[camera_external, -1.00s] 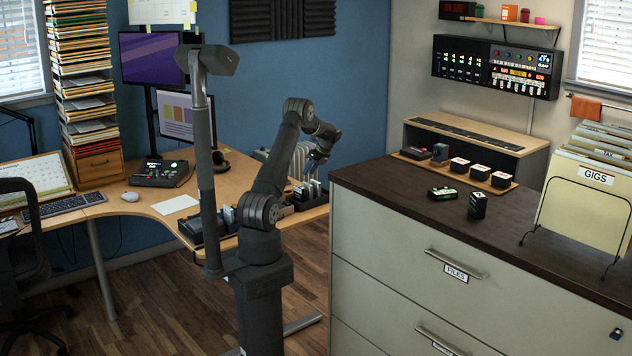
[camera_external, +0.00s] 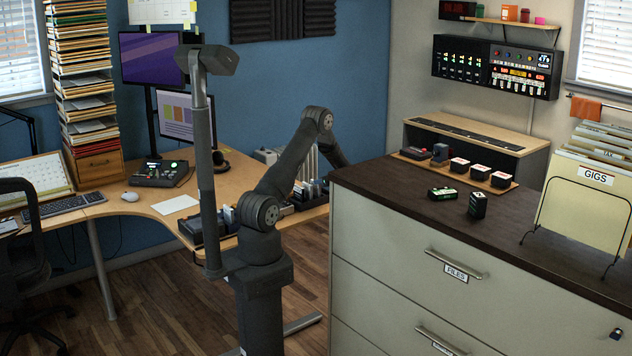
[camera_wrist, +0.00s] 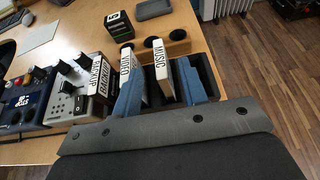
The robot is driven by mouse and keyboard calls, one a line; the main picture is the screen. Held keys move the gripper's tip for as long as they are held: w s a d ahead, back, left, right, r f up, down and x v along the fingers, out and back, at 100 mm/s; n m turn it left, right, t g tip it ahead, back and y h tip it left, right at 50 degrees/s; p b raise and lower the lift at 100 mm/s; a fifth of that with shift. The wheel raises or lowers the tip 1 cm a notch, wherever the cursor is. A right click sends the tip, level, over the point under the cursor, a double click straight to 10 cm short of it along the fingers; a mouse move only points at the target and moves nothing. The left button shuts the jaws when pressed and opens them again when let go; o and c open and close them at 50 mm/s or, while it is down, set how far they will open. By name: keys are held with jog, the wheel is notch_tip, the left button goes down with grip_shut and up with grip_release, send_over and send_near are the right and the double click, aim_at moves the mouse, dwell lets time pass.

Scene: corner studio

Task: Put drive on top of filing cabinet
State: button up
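Several upright drives with white label edges stand in a dark dock on the desk. In the wrist view they include a drive labelled MUSIC (camera_wrist: 161,62), one beside it (camera_wrist: 127,60) that seems to read VIDEO, and another (camera_wrist: 97,76) to the left. My gripper (camera_wrist: 162,78) is open, its blue fingers either side of the MUSIC drive, with a dark gap towards the right finger. I cannot tell whether the left finger touches it. In the external view the filing cabinet (camera_external: 400,245) hides my gripper; its dark top (camera_external: 415,205) has free room at the front left.
A blue-fronted device (camera_wrist: 28,98) and a grey knobbed box (camera_wrist: 70,90) lie left of the drives.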

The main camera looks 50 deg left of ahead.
aim_at(316, 190)
jog(key=x, duration=0.5)
jog(key=shift+a+f, duration=0.15)
jog(key=shift+a, duration=0.15)
grip_shut()
